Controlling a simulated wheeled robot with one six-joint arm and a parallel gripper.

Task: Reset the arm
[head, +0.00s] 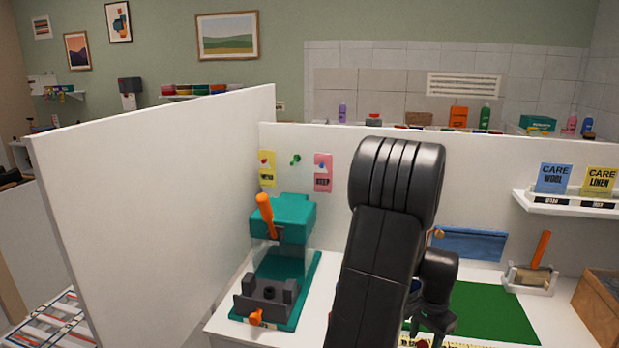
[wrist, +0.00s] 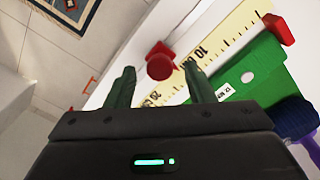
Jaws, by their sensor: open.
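My gripper (wrist: 160,88) is open in the wrist view, with its two dark fingers apart. A red round knob (wrist: 160,66) shows between and beyond the fingertips; I cannot tell whether anything touches it. In the head view my black arm rises across the middle, and my gripper (head: 432,318) hangs low at its right side, over the white worktop near the green mat (head: 490,312). The arm hides part of the worktop and back panel.
A teal press (head: 283,222) with orange handles stands left of my arm. A yellow ruler strip (wrist: 232,40) with red end pieces runs along the worktop edge. A brush holder (head: 530,278), a wooden box (head: 598,305) and a shelf (head: 565,203) are at right. A tall white partition (head: 150,200) stands at left.

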